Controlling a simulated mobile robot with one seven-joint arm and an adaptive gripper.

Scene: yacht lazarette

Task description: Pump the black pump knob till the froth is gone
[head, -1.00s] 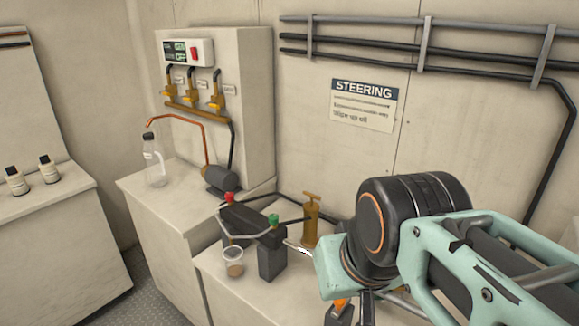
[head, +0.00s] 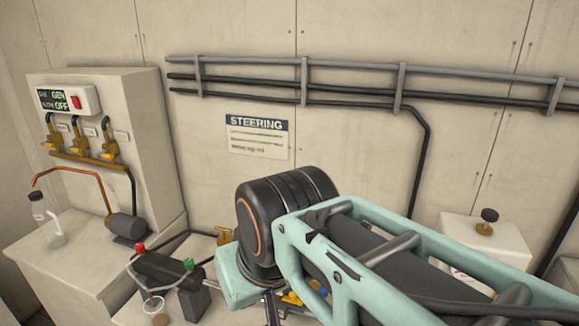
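A black knob (head: 489,215) on a short brass stem stands on top of a white box (head: 512,240) at the right of the head view. The knob is upright, with nothing touching it. A small clear cup (head: 155,309) with brownish content stands at the lower left, beside a dark block; I cannot make out froth in it. My arm reaches across the lower middle, left of the white box. My gripper (head: 273,308) is mostly hidden below the wrist and cut off by the frame edge; its fingertips do not show.
The dark block has a red knob (head: 140,248) and a green knob (head: 188,264). A brass T-handle (head: 224,235) stands behind it. A clear bottle (head: 46,220) sits under a copper spout at the left, near a panel with brass valves (head: 108,150). Pipes run along the wall.

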